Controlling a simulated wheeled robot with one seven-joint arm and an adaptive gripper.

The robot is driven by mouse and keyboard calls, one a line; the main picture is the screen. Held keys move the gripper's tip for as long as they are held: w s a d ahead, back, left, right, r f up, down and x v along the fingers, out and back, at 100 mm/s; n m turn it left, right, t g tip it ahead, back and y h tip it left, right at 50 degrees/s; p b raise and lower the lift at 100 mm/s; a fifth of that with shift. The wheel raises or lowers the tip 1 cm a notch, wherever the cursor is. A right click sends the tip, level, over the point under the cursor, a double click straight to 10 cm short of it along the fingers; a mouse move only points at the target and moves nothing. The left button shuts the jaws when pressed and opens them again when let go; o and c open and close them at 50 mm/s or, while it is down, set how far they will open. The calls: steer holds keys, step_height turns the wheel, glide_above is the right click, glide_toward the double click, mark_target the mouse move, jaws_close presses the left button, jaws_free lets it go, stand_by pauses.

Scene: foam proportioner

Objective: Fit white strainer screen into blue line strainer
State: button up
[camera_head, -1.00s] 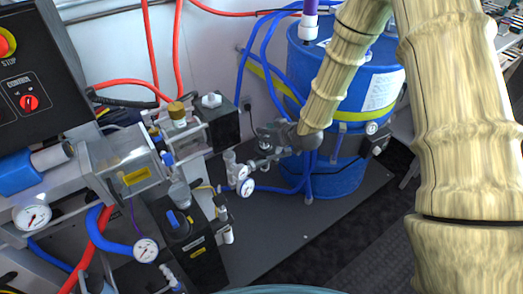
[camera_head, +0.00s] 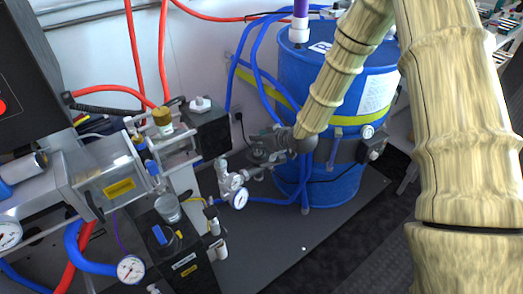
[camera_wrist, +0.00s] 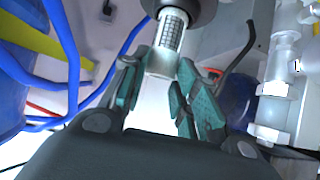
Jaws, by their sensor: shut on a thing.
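In the wrist view, my gripper (camera_wrist: 163,68) has teal-padded fingers closed on the pale lower end of the strainer screen (camera_wrist: 172,30). The screen is a short cylinder with a grid-like mesh above the fingers. Its top end meets or passes behind the rim of a dark grey round body (camera_wrist: 187,8), perhaps the line strainer; I cannot tell whether it is inside. No blue shows on this body. In the head view, my gripper (camera_head: 270,145) is small beside the silver pipe fittings (camera_head: 232,180), and the screen cannot be made out.
A blue drum (camera_head: 330,190) with a yellow band stands behind my gripper. A pressure gauge (camera_head: 240,198) hangs close to the fittings. Blue hoses (camera_wrist: 65,50) pass left of the fingers, and a pale pipe fitting (camera_wrist: 280,85) stands to their right.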

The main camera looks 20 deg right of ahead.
step_height(320, 180, down, 4)
steer(key=shift+r+b, duration=0.1)
steer(key=shift+b, duration=1.1)
steer(key=o, duration=1)
steer(key=shift+r, duration=0.1)
steer(key=v, duration=1.2)
